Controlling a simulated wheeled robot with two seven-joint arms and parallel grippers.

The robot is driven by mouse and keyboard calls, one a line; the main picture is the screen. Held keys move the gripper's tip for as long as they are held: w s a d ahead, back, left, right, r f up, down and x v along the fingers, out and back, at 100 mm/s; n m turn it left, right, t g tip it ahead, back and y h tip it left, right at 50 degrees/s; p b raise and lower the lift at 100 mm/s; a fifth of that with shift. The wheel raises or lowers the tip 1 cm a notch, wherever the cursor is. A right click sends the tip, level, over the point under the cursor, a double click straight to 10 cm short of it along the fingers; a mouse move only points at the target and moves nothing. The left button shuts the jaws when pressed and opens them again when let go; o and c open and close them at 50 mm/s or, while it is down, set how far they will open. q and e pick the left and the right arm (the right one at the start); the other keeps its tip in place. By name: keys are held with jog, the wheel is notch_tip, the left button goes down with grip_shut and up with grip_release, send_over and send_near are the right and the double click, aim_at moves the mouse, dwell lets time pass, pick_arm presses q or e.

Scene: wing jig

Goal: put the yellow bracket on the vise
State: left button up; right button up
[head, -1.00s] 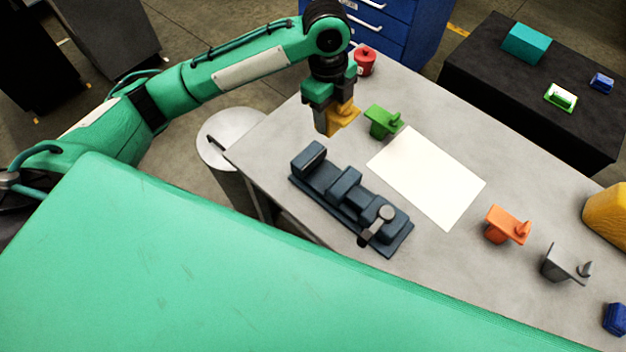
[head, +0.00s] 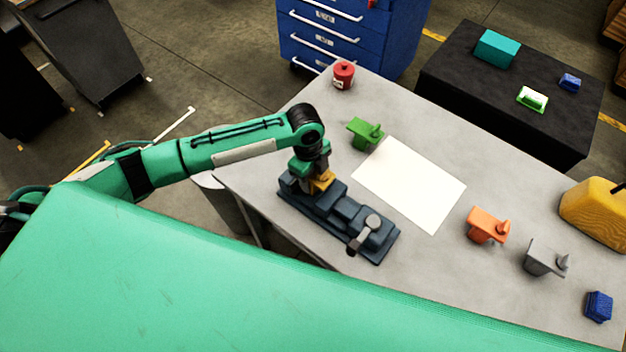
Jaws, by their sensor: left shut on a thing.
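The yellow bracket (head: 322,182) is in my left gripper (head: 314,178), which is shut on it. The gripper points down over the left end of the dark blue-grey vise (head: 345,217), which lies on the grey table. The bracket is at the vise's left end; whether it touches the vise or hangs just above it I cannot tell. The gripper hides much of the bracket and part of the vise's left end. My right gripper is not in view.
A white sheet (head: 410,185) lies right of the vise. A green bracket (head: 365,133), red can (head: 343,75), orange bracket (head: 487,226), grey bracket (head: 545,258) and blue block (head: 598,306) stand on the table (head: 285,125). A black table (head: 510,100) is behind.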

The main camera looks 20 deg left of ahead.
pick_arm(q)
notch_tip(320, 180, down, 2)
jog(key=shift+f, duration=0.6)
jog(key=shift+f, duration=0.1)
jog(key=o, duration=1.2)
jog(key=shift+r, duration=0.5)
jog(key=r, duration=0.3)
jog(key=a+r+b, duration=0.1)
jog(key=r, duration=0.3)
jog(key=r+b, duration=0.1)
jog(key=r, duration=0.3)
jog(key=shift+w+a+r, duration=0.1)
jog(key=shift+w+a, duration=0.1)
